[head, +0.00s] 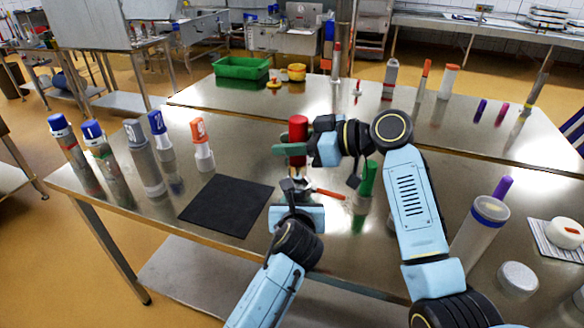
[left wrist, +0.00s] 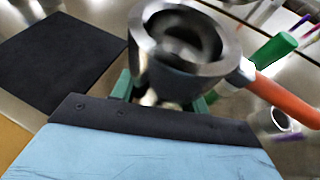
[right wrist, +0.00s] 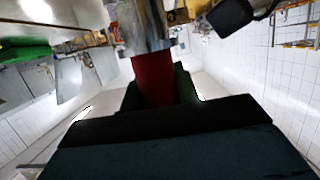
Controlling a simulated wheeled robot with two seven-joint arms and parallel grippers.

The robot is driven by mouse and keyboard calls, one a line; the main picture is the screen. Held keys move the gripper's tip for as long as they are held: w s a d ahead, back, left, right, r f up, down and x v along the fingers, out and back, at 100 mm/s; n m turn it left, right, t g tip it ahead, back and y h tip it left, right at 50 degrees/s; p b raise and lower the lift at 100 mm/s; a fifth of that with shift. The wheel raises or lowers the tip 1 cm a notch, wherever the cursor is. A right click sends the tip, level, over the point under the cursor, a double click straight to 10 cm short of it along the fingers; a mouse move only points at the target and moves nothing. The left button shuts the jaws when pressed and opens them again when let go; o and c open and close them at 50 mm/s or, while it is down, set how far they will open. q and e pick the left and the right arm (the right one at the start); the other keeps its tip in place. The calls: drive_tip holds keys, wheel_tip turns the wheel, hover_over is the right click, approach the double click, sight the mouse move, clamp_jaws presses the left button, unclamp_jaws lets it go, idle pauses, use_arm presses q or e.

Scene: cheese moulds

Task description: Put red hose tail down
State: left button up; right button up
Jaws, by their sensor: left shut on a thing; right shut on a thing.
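The red hose tail (head: 298,130) is upright in my right gripper (head: 292,150), above the table's middle. In the right wrist view its red body (right wrist: 152,80) sits between the fingers, with a metal end (right wrist: 145,25) beyond. My left gripper (head: 292,186) is lower, below the hose tail, shut on a grey metal fitting with a red lever (head: 328,194). In the left wrist view the fitting's round open mouth (left wrist: 180,42) shows, with the orange-red lever (left wrist: 285,102) pointing right. The hose tail and fitting appear apart; the exact gap is hard to tell.
A black mat (head: 227,205) lies left of my left gripper. Several capped tubes stand at the table's left, including an orange-topped one (head: 202,145). A green-handled item (head: 368,178) stands close to my right arm. A clear blue-rimmed cylinder (head: 480,230) stands at right.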

sight(291, 163)
drive_tip(key=shift+f, duration=2.3)
drive_tip(key=o, duration=1.1)
drive_tip(key=v, duration=1.2)
use_arm(q)
drive_tip(key=o, duration=1.4)
drive_tip(key=shift+c, duration=0.2)
